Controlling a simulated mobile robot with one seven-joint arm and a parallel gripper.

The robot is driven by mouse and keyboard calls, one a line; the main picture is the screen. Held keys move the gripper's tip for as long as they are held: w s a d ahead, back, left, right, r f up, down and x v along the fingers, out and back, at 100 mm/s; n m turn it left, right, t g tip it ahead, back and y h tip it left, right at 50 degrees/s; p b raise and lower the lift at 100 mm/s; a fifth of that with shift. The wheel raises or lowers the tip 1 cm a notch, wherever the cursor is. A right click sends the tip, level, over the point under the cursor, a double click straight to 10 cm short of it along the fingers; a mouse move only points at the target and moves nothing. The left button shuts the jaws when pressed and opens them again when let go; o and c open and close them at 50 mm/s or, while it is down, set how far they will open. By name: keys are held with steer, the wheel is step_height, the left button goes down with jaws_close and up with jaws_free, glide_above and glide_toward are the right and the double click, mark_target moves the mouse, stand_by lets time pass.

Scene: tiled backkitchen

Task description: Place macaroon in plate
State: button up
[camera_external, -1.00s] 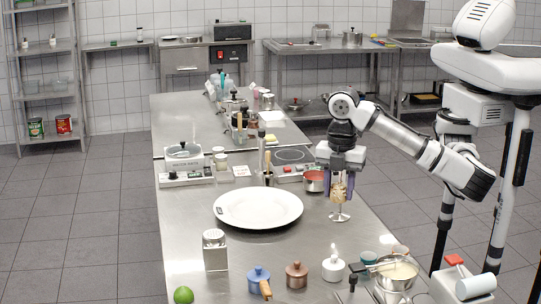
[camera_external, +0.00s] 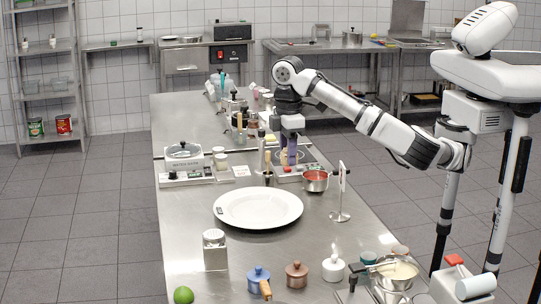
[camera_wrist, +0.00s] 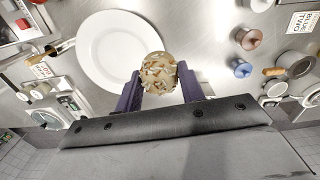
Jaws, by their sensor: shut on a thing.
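The macaroon (camera_wrist: 158,72) is a round tan piece topped with pale flakes. In the wrist view it sits between the two purple fingertips of my gripper (camera_wrist: 159,78), which is shut on it. In the external view my gripper (camera_external: 289,158) is above the counter, behind and to the right of the plate, and the macaroon is hard to make out there. The large white round plate (camera_external: 258,223) lies flat and empty on the counter. It also shows in the wrist view (camera_wrist: 105,50), where the macaroon overlaps its right edge.
A red-filled saucepan (camera_external: 316,183) and a card stand (camera_external: 341,195) are right of the plate. A silver-topped shaker (camera_external: 214,250), a blue pot (camera_external: 258,278) and a copper pot (camera_external: 297,275) stand in front. A white appliance (camera_external: 184,160) is behind left.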

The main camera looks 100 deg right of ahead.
mark_target(270, 216)
steer(key=w+d+m+b, duration=0.1)
steer(key=w+d+m, duration=0.2)
steer(key=d+m, duration=0.45)
steer(key=shift+n, duration=0.75)
steer(key=f, duration=0.6)
steer(key=d+f, duration=0.1)
steer(key=f, duration=0.6)
steer(key=d+f, duration=0.1)
steer(key=f, duration=0.5)
steer(key=shift+s+f, duration=0.2)
steer(key=shift+s, duration=0.05)
steer(key=shift+f, duration=0.2)
steer(key=o, duration=1)
steer(key=shift+c, duration=0.2)
steer(key=shift+r, duration=0.1)
step_height(270, 216, up, 12)
steer(key=b, duration=0.1)
